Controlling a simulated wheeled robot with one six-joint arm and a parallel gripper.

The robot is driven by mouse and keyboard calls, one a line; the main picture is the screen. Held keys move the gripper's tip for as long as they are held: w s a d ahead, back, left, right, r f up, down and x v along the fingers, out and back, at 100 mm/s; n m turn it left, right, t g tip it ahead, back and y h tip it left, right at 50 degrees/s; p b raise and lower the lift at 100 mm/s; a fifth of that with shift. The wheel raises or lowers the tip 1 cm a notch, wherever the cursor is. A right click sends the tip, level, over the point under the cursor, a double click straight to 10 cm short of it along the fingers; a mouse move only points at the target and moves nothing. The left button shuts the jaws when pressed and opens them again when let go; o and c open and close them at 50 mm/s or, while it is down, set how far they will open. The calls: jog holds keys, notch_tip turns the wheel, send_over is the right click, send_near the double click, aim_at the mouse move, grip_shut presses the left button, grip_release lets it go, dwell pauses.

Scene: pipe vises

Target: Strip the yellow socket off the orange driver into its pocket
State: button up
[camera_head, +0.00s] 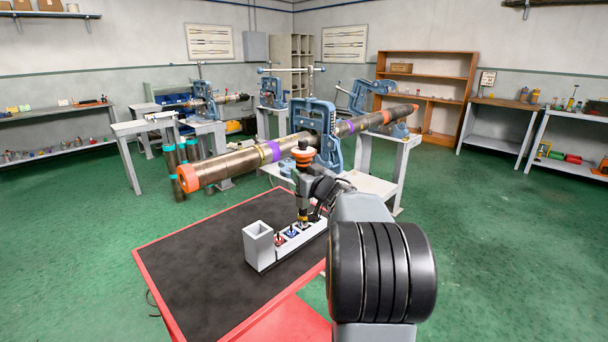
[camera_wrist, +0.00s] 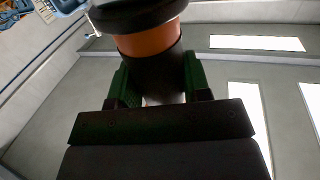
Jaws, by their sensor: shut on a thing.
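The orange driver (camera_head: 303,157) stands upright over the socket rack, its orange and black head uppermost. It also shows large in the wrist view as an orange band (camera_wrist: 152,40) between dark parts. My gripper (camera_head: 306,190) is shut on the driver's body, and the wrist view shows a finger on either side of it (camera_wrist: 155,82). The yellow socket (camera_head: 303,218) shows at the driver's lower end, at a pocket of the grey rack (camera_head: 262,259). How deep it sits in the pocket is too small to tell, and the wrist view does not show it.
The rack also holds a red socket (camera_head: 279,241) and a blue socket (camera_head: 291,232), with a taller open box (camera_head: 258,238) at its left end. The black-topped red bench (camera_head: 205,265) is clear to the left. A long pipe (camera_head: 230,164) in a blue vise (camera_head: 322,120) lies behind.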

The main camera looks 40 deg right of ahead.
jog(key=shift+f+b, duration=1.35)
jog(key=shift+f, duration=0.7)
dwell(1.6)
jog(key=shift+r, duration=0.1)
